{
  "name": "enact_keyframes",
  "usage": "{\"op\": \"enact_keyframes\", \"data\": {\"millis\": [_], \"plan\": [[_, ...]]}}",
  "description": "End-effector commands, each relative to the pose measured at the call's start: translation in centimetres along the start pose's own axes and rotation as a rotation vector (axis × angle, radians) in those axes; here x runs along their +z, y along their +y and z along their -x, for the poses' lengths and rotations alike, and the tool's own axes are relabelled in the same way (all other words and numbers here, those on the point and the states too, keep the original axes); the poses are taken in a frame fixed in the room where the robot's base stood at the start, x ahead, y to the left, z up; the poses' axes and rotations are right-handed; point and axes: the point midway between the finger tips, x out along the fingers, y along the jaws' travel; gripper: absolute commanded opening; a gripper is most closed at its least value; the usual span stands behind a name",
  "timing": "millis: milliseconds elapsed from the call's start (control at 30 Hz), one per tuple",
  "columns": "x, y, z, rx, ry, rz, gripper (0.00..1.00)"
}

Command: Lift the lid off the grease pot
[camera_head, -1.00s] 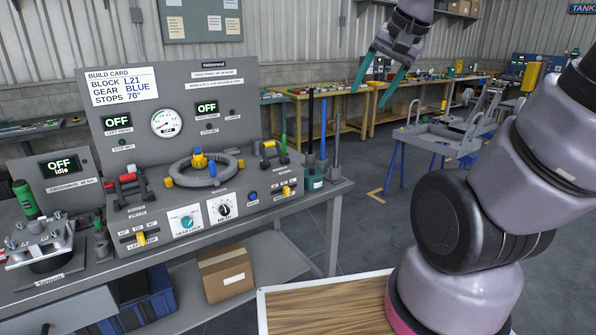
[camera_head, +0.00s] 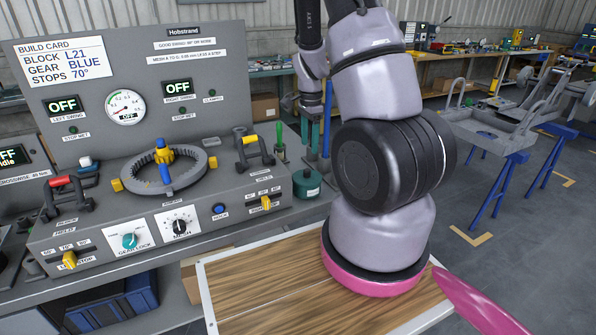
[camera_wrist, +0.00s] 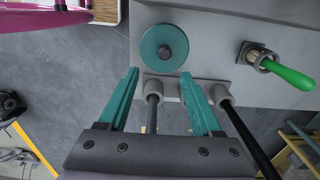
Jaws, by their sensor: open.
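The grease pot (camera_head: 307,183) is a squat teal pot near the right end of the grey bench. In the wrist view its round teal lid (camera_wrist: 151,37) with a dark knob (camera_wrist: 165,51) shows from above. The lid appears to be seated on the pot. My gripper (camera_head: 312,142) hangs over this end of the bench, above and behind the pot. In the wrist view my gripper (camera_wrist: 160,74) has its teal fingers spread, with nothing held between them. The fingertips are just short of the lid in the picture.
Upright rods stand in a rack beside the pot, including a grey one (camera_wrist: 153,105) and a black one (camera_wrist: 245,135). A green-handled tool (camera_wrist: 287,73) stands nearby. A wooden-topped surface (camera_head: 270,285) lies in front.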

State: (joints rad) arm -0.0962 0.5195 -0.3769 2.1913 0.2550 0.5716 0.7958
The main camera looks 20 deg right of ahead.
Motion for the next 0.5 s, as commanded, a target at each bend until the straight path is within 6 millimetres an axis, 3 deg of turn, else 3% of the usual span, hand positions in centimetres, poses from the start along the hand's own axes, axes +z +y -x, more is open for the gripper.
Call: {"op": "enact_keyframes", "data": {"millis": [300,500], "plan": [[-0.2,0.0,-4.7,0.005,0.002,-0.005,0.66],[-0.1,-0.1,-6.1,0.004,0.001,-0.004,0.66]]}}
